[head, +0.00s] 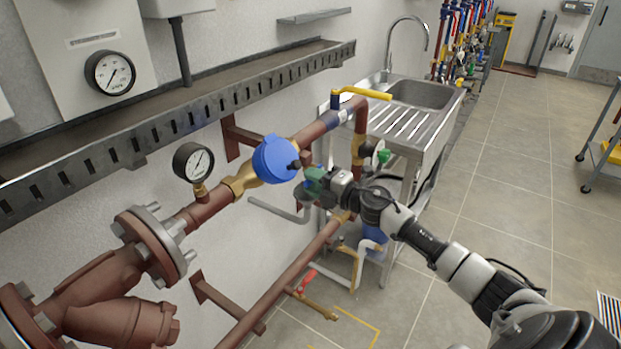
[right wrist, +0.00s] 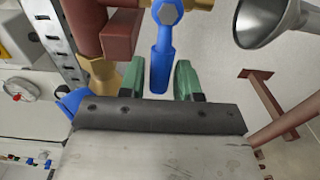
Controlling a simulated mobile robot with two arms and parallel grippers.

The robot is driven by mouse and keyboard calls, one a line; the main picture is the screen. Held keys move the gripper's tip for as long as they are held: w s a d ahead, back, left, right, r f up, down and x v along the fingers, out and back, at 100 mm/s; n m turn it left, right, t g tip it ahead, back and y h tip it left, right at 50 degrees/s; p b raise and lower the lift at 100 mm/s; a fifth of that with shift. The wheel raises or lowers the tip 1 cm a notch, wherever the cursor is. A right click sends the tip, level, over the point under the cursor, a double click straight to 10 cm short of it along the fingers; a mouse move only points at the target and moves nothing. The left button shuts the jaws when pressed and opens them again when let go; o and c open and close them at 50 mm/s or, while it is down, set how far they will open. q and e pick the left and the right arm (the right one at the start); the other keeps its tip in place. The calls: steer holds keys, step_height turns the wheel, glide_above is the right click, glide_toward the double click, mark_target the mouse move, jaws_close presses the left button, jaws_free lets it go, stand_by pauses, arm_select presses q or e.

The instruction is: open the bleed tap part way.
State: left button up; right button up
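In the right wrist view, a tap with a blue lever (right wrist: 160,65) and a brass body (right wrist: 190,4) shows at the top centre. My right gripper (right wrist: 159,80) is open, with one green finger on each side of the lever's lower end. Gaps show between the lever and both fingers. In the head view, my right gripper (head: 316,181) is beside the brown pipe, below and right of the round blue housing (head: 274,160). It hides the blue lever there. My left gripper is not in view.
A grey funnel (right wrist: 272,18) is close on the right in the right wrist view. A yellow lever (head: 364,92), a green handwheel (head: 382,156) and a red lever (head: 306,280) are on nearby pipes. A steel sink (head: 420,94) stands behind.

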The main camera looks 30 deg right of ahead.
steer(key=shift+w+a, duration=0.2)
steer(key=shift+w, duration=0.25)
steer(key=shift+c, duration=0.2)
jaws_close()
